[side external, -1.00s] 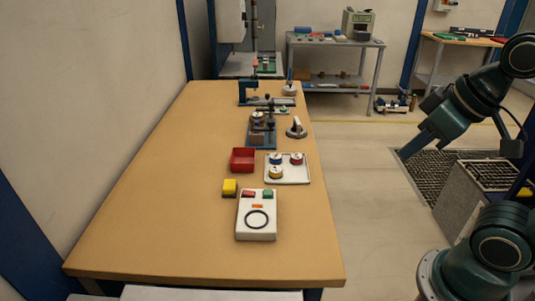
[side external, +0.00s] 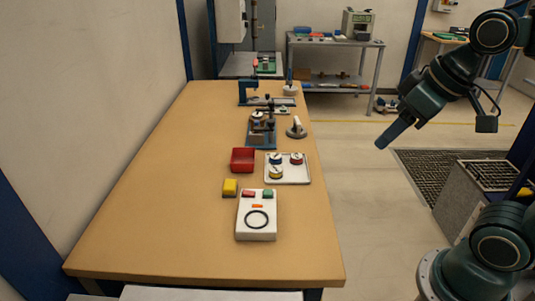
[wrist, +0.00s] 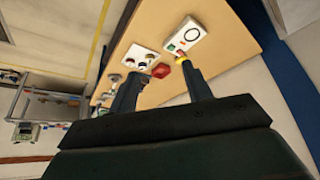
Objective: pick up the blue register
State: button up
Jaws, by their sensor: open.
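The blue register (side external: 275,158) is a small round piece with a pale dial face, at the back left of a white tray (side external: 303,178) on the wooden bench. A red register (side external: 296,158) sits to its right and a yellow register (side external: 276,173) in front of it. My gripper (side external: 382,145) is in the air to the right of the bench, well away from the tray. In the wrist view its two fingers (wrist: 163,92) are spread with nothing between them. The tray also shows there (wrist: 139,56), too small to tell the register colours.
Blue fixtures (side external: 261,135) and a grey knob-like piece (side external: 296,129) stand behind. The bench's front left is clear.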

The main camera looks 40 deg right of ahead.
jog(key=w+d+n, duration=0.2)
jog(key=w, duration=1)
jog(key=n+g+y, duration=0.1)
jog(key=n+y, duration=0.1)
jog(key=n, duration=0.1)
send_over(277, 156)
jog(key=s+d, duration=0.1)
jog(key=s, duration=0.1)
jog(key=shift+d+f, duration=0.2)
jog(key=shift+f, duration=13.45)
jog(key=shift+x, duration=2.6)
jog(key=shift+a, duration=0.15)
